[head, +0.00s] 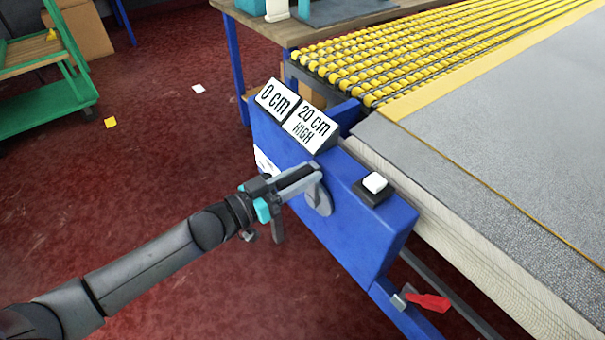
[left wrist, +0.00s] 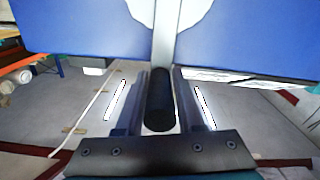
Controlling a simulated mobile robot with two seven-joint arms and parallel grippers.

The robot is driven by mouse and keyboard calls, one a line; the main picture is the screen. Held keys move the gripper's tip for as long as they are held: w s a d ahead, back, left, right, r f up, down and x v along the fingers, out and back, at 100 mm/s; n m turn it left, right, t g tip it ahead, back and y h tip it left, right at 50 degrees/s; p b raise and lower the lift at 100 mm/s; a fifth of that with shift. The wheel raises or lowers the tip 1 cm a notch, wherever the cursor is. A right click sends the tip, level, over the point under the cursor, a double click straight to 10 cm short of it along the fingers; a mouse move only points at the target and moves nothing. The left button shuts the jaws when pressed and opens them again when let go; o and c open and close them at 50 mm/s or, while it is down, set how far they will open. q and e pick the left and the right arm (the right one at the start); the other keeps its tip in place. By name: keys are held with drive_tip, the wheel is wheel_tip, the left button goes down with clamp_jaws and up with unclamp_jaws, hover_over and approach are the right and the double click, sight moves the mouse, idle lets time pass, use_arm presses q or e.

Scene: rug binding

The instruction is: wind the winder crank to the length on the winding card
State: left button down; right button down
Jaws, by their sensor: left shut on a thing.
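The winder crank (head: 319,199) is on the front face of a blue housing (head: 345,225); its grey hub and arm show beside my left gripper (head: 305,178). In the left wrist view, the dark crank handle (left wrist: 160,103) lies between the two fingers of the left gripper (left wrist: 160,85), which is shut on it. The grey crank arm (left wrist: 163,45) runs up to a pale round hub (left wrist: 172,12). A white card reading "20 cm HIGH" (head: 310,127) stands on the housing. Next to it a sign reads "0 cm" (head: 277,97). My right gripper is not in view.
A white button on a black base (head: 374,183) sits on the housing. A red lever (head: 428,301) is lower right. A grey rug (head: 500,120) and yellow rollers (head: 390,60) lie behind. A green cart (head: 45,105) stands far left; the red floor between is mostly clear.

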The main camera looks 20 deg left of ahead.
use_arm(q)
drive_tip(key=shift+s+d, duration=0.1)
drive_tip(key=shift+s+d, duration=0.1)
drive_tip(key=shift+d, duration=0.05)
drive_tip(key=shift+d+m, duration=0.1)
drive_tip(key=shift+m, duration=0.2)
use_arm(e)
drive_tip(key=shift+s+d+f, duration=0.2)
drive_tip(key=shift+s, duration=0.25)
